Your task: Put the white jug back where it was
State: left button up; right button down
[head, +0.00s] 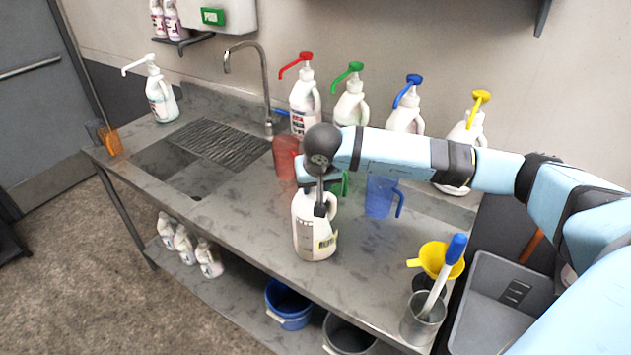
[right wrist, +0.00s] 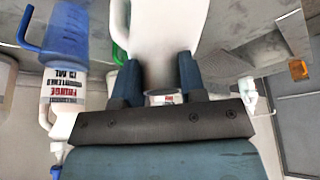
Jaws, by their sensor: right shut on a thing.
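The white jug (head: 313,235) stands upright over the front part of the steel bench, with a label on its side. I cannot tell whether its base touches the bench. My right gripper (head: 321,198) comes down from above and is shut on the jug's upper part. In the right wrist view the white jug (right wrist: 165,35) fills the space between the two dark blue fingers of my right gripper (right wrist: 160,78). My left gripper is not in view.
White pump bottles with red (head: 304,105), green (head: 351,105), blue (head: 405,115) and yellow (head: 467,130) tops line the wall. Red (head: 285,157) and blue (head: 379,196) measuring jugs stand near my arm. Bench left of the jug (head: 235,215) is clear.

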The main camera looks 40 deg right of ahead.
jog(key=shift+f, duration=0.1)
jog(key=c, duration=0.7)
grip_release()
